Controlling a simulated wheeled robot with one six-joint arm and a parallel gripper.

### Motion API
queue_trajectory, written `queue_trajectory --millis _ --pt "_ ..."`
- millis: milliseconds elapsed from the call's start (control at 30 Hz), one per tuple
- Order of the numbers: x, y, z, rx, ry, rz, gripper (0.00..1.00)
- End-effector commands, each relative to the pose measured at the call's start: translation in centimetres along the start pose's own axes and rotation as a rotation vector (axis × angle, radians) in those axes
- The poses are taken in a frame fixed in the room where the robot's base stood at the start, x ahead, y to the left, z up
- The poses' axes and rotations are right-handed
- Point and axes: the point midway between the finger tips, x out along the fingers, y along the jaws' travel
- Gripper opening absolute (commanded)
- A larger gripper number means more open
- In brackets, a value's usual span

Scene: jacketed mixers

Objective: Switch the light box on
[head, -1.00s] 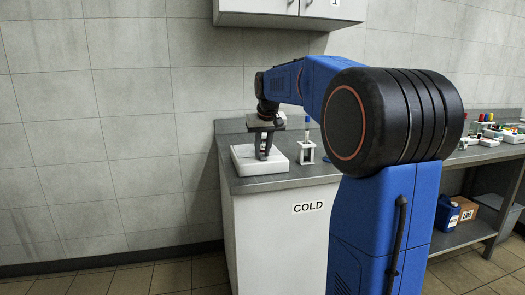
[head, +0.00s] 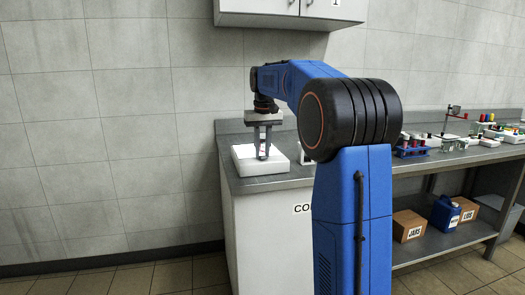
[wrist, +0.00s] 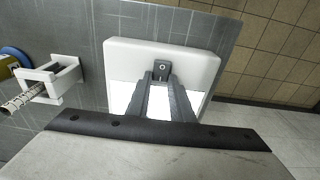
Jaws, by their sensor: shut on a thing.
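The light box (head: 250,168) is a low white slab on the near left end of the grey bench. In the wrist view the light box (wrist: 205,60) has a bright white panel on both sides of the fingers; I cannot tell for certain whether it is lit. A small dark switch (wrist: 162,68) sits on its top, right at my fingertips. My gripper (head: 263,157) points down over the box; it shows in the wrist view too (wrist: 162,80). Its fingers are shut on the switch, with their tips hiding part of it.
A small white holder (wrist: 50,80) with a striped rod in it stands on the bench beside the box. The bench edge is close to the box. Racks (head: 410,150) and bottles stand further right. A wall cabinet (head: 285,12) hangs above.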

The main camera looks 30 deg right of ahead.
Motion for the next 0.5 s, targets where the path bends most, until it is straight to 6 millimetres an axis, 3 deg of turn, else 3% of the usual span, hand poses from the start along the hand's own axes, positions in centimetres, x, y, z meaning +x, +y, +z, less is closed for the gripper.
queue_trajectory --millis 200,233,300,500 --pt "0.00 0.01 0.00 0.000 0.001 0.000 0.00" --pt "0.00 0.01 0.00 0.000 0.001 0.000 0.25" --pt "0.00 0.01 0.01 0.000 0.001 0.000 0.39" --pt "-0.01 0.00 0.01 0.000 0.001 0.000 0.39"
